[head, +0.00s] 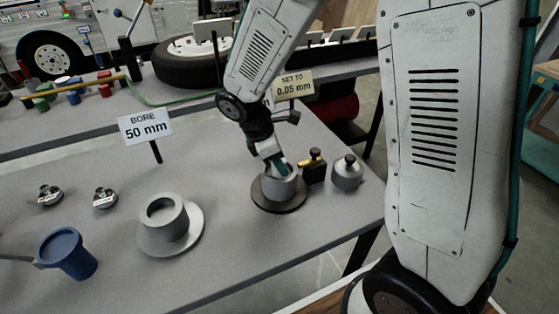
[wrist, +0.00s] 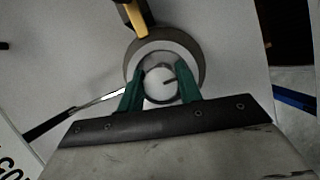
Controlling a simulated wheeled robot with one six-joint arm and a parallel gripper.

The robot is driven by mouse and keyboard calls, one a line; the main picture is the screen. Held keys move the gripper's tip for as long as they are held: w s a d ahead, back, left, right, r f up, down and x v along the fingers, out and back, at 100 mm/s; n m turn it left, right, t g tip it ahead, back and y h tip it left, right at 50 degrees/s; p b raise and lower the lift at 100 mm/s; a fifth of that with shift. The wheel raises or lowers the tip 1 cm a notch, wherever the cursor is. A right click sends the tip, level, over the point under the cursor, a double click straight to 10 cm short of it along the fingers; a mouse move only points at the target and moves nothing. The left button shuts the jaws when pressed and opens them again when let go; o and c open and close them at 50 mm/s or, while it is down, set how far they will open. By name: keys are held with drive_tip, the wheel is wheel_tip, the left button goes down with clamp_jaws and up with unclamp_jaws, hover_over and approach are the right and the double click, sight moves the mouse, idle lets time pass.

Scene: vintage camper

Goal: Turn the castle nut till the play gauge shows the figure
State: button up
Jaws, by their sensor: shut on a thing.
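My gripper (head: 274,167) points down into the top of a grey cylindrical hub (head: 281,188) on a dark round base (head: 262,203). In the wrist view, the green fingers of my gripper (wrist: 161,88) are shut on a small round pale piece with a dark slot, which looks like the castle nut (wrist: 157,92). The grey hub ring (wrist: 187,50) surrounds it. A sign (head: 293,84) reads "SET TO 0.05 mm". A black block with a brass-coloured arm (head: 314,168) stands beside the hub; it may be the play gauge. I cannot read any figure on it.
A grey knobbed cap (head: 347,173) stands right of the block, near the table's right edge. A flanged grey collar (head: 166,224), a blue cup (head: 69,254) and two small metal fittings (head: 50,195) (head: 105,198) stand to the left. A "BORE 50 mm" sign (head: 146,127) stands behind.

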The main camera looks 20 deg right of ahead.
drive_tip(key=o, duration=0.7)
drive_tip(key=v, duration=0.7)
drive_tip(key=shift+r, duration=0.35)
drive_tip(key=shift+a, duration=0.1)
